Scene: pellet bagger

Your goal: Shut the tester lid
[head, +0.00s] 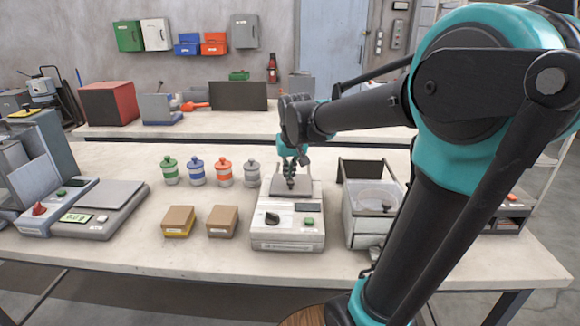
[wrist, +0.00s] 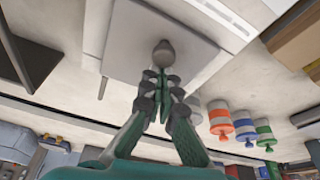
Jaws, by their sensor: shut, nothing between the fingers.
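The tester (head: 288,232) is a pale box at the middle of the bench with a black dial, a small display and a green button on its front. Its lid (head: 280,190) is a grey square plate that looks to lie about flat on top; whether it is fully seated I cannot tell. In the wrist view the lid (wrist: 125,45) carries a round grey knob (wrist: 163,52). My gripper (head: 290,182) points down over the lid, shut and empty. In the wrist view its fingertips (wrist: 161,76) are close to the knob; contact is unclear.
Two cardboard boxes (head: 179,221) and several colour-banded jars (head: 196,172) stand left of the tester. A machine with a raised dark panel (head: 362,170) stands close on the right. A scale (head: 100,205) is farther left. The bench front is clear.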

